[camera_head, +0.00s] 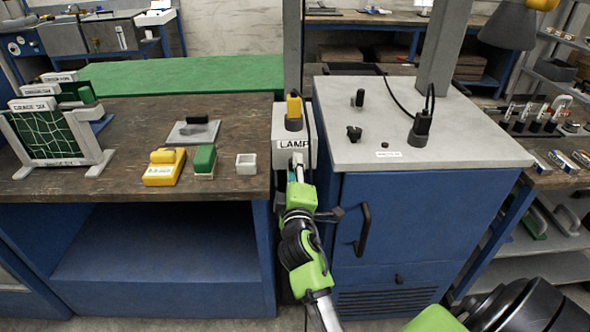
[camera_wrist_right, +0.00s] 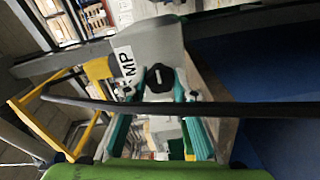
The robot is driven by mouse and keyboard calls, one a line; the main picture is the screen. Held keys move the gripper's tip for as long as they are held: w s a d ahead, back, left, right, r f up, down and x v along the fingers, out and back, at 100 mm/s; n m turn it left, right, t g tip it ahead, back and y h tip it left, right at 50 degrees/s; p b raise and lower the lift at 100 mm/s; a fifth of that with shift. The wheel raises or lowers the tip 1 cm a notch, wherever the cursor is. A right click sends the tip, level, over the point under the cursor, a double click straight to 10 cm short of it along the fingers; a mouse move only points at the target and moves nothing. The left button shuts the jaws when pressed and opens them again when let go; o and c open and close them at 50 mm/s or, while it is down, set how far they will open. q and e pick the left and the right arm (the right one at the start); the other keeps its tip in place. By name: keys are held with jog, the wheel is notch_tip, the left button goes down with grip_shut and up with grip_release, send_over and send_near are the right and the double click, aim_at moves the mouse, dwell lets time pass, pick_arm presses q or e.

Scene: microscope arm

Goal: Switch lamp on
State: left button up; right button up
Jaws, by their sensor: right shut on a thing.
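The grey lamp switch box (camera_head: 281,128), labelled LAMP, stands between the wooden bench and the blue cabinet. A yellow and black plug is on its top. In the right wrist view its grey face (camera_wrist_right: 158,38) shows part of the label and a black knob (camera_wrist_right: 159,79) with a light mark. My right gripper (camera_head: 296,165) is at the front of the box, just below the label. Its teal fingers, seen in the right wrist view (camera_wrist_right: 168,96), are closed around the knob. The head view hides the knob behind the gripper. My left gripper is not in view.
The blue cabinet (camera_head: 400,220) with a black handle (camera_head: 363,229) stands close on the right. A dark cable (camera_wrist_right: 240,109) crosses the right wrist view. A grey lampshade (camera_head: 508,25) hangs upper right.

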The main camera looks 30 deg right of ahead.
dwell(0.3)
jog(key=o, duration=1.1)
